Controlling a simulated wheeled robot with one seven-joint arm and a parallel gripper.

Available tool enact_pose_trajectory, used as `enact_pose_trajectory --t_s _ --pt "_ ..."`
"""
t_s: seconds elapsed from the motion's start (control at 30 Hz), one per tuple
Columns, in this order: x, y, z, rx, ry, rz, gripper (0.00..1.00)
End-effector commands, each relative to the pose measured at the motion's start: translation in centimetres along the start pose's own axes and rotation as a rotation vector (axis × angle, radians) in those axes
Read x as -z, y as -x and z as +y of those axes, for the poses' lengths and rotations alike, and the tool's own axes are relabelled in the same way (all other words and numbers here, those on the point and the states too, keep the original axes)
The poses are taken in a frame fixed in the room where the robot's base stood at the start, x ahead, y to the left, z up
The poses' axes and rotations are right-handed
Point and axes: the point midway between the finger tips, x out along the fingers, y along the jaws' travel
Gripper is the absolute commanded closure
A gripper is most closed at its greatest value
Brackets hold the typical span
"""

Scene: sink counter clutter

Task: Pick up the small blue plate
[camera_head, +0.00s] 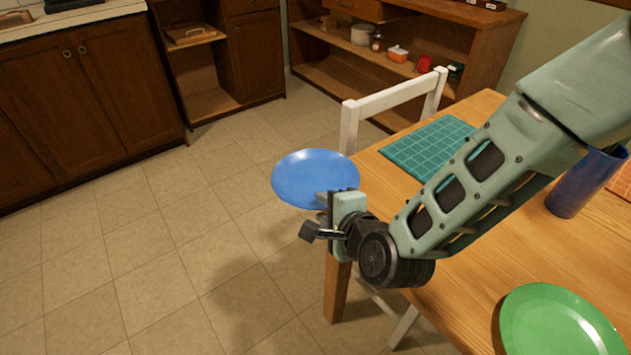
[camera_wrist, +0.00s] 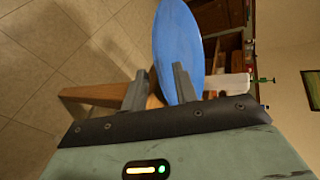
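My gripper (camera_head: 328,215) is at the plate's near rim. In the wrist view my gripper (camera_wrist: 160,85) has its two fingers clearly apart, one on each side of the rim, with the right finger in front of the blue surface. Whether either finger touches the plate cannot be told.
A green plate (camera_head: 558,325), a blue cup (camera_head: 585,183) and a teal mat (camera_head: 428,147) are on the table. A white chair (camera_head: 390,98) stands close behind the blue plate. The tiled floor (camera_head: 160,260) left of the table is clear.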

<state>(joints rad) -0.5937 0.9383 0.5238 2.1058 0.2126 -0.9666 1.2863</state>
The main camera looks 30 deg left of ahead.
Motion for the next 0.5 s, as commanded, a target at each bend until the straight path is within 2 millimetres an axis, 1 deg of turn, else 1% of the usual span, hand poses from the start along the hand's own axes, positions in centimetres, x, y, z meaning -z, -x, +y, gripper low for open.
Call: enact_pose_trajectory --t_s 0.13,0.17,0.2,0.27,0.5 --pt "0.0 0.03 -0.02 0.0 0.0 0.0 0.71" --pt "0.0 0.03 -0.02 0.0 0.0 0.0 0.74" --pt "0.0 0.04 -0.02 0.0 0.0 0.0 0.85" --pt "0.0 0.04 -0.03 0.0 0.0 0.0 1.0" --pt "-0.03 0.05 -0.13 0.003 0.001 0.0 1.0"
